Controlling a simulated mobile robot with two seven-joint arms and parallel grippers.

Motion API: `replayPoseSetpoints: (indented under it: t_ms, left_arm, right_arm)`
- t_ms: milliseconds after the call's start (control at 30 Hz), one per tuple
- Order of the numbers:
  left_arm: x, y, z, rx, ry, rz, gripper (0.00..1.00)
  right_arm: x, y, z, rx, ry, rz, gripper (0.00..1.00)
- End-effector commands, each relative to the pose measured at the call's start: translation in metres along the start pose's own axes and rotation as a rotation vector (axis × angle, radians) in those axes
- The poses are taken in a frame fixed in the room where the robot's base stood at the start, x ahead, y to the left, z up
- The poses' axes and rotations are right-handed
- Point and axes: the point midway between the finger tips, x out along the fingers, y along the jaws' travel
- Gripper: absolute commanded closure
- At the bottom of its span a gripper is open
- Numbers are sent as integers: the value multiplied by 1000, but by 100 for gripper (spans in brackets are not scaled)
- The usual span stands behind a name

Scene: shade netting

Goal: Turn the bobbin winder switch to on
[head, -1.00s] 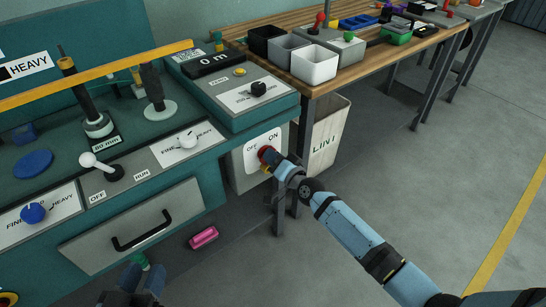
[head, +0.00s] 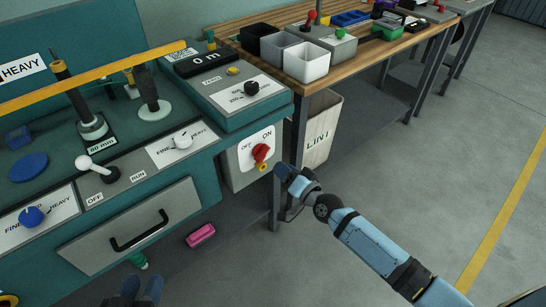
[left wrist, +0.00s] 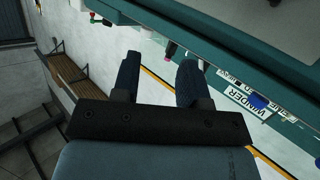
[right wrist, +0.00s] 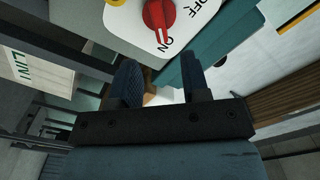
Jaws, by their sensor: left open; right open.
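In the left wrist view a white plate reading WINDER (left wrist: 240,98) carries a small blue switch (left wrist: 258,101); its setting is too small to read. The plate is right of my left gripper (left wrist: 159,68), which is open and empty. That gripper also shows at the bottom edge of the head view (head: 141,286), below the drawer. My right gripper (head: 285,175) is open and empty, just right of a red rotary knob (head: 261,153) and apart from it. The knob's handle points toward ON, also in the right wrist view (right wrist: 158,15).
A drawer with a black handle (head: 140,230) is on the machine front. A white lever (head: 88,163) and a blue knob (head: 32,216) sit on the panel. A pink object (head: 200,235) is below. A wooden bench (head: 350,70) with bins stands right; the floor right is open.

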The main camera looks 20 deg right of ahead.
Motion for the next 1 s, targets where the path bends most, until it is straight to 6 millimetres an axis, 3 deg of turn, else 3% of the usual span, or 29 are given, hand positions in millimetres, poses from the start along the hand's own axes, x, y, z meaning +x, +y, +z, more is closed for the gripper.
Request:
replayPoseSetpoints:
  t_ms: [100, 333, 1000]
  left_arm:
    - [-4, -6, 10, 1, -47, -18, 60]
    - [-8, -7, 23, -3, -98, -29, 60]
    - [-8, -8, 21, 2, -94, -29, 60]
  right_arm:
    - [-26, -1, 0, -2, -2, 1, 57]
    - [-53, 0, 0, -1, -1, 0, 57]
    - [-57, 0, 0, 0, 0, 0, 57]
